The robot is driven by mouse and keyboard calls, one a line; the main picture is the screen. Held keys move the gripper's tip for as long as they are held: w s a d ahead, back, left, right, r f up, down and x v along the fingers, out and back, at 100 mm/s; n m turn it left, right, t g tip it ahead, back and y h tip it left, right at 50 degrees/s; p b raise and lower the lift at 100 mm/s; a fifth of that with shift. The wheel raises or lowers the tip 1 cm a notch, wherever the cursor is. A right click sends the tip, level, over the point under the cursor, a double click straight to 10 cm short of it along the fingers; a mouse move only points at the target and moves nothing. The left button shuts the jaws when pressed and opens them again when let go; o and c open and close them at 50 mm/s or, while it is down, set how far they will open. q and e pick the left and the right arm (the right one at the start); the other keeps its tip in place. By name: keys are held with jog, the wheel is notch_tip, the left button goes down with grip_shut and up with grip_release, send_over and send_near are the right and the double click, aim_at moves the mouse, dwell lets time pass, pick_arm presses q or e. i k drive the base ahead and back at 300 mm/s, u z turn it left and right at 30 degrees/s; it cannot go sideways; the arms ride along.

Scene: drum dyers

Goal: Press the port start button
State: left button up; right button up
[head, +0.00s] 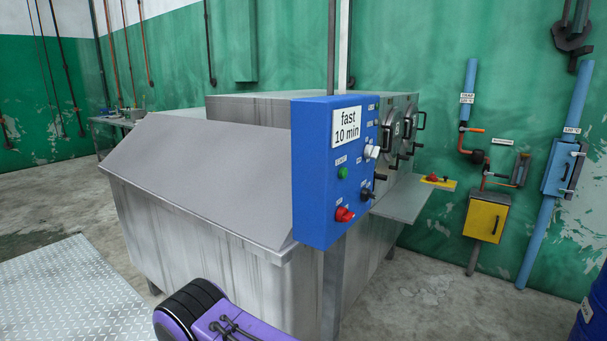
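A blue control box (310,210) stands on a post at the front corner of a grey metal machine. It carries a white sign (346,127) reading "fast 10 min". Its control face has a green button (343,172), a red knob (344,214), a white knob (372,151) and black knobs (367,192). Small labels sit by them, too small to read, so I cannot tell which control is the port start. A purple and black part of my arm shows at the bottom edge, apart from the box. Neither gripper's fingers show.
The grey machine (205,175) fills the middle, with round doors (392,132) and a shelf (412,200) at its right side. A yellow plate with a red button (433,178) sits beyond. Blue pipes (545,215) and a yellow box (485,217) are right. Floor before the box's right side looks clear.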

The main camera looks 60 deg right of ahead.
aim_at(343, 172)
jog(key=i, duration=1.25)
jog(key=z, duration=3.05)
jog(key=i, duration=0.1)
jog(key=z, duration=0.25)
